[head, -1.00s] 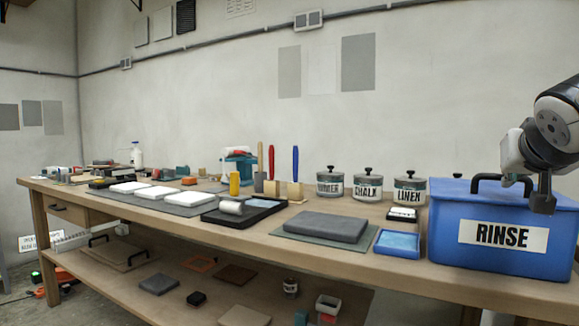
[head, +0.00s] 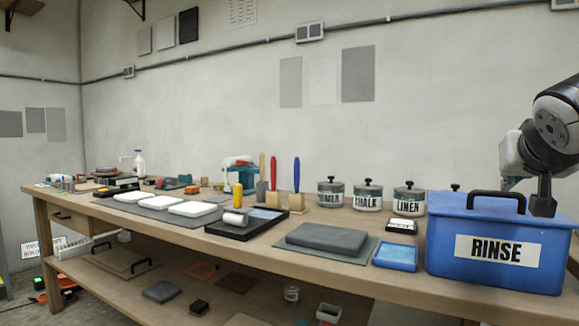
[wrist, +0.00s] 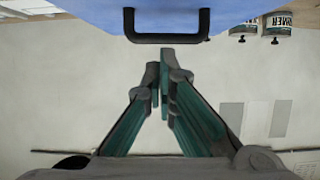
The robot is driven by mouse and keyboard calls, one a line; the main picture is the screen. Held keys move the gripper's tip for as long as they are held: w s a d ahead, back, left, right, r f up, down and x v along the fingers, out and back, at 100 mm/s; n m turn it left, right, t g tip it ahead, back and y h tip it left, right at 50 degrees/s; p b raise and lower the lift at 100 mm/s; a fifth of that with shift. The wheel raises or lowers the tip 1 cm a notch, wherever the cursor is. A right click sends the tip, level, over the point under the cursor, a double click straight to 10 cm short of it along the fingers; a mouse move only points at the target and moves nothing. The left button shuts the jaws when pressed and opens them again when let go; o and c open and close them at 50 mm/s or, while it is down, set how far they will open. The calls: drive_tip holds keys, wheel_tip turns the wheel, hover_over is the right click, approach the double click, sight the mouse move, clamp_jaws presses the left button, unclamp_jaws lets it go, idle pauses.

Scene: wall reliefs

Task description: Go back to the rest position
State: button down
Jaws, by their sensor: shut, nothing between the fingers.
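My gripper (wrist: 164,85) shows in the wrist view with its fingers together and nothing between them.
The bench (head: 330,262) holds a grey slab (head: 326,237), a blue tray (head: 396,256), a roller tray (head: 245,224), brushes and labelled jars (head: 367,195). The bare wall (head: 430,110) rises behind. The air above the bench is clear.

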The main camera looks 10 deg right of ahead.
drive_tip(key=s+a+f+n+g+y, duration=0.65)
drive_tip(key=s+a+f+g, duration=0.45)
drive_tip(key=s+a+f, duration=1.45)
drive_tip(key=s+r+t+p, duration=0.1)
drive_tip(key=r+t+p, duration=0.1)
drive_tip(key=r+p, duration=1.3)
drive_tip(key=s+d+r+t+p, duration=0.1)
drive_tip(key=s+r+t+p, duration=0.1)
drive_tip(key=r+p, duration=1.4)
drive_tip(key=shift+s+d+r+y, duration=0.2)
drive_tip(key=shift+r+y, duration=0.25)
drive_tip(key=shift+r, duration=0.45)
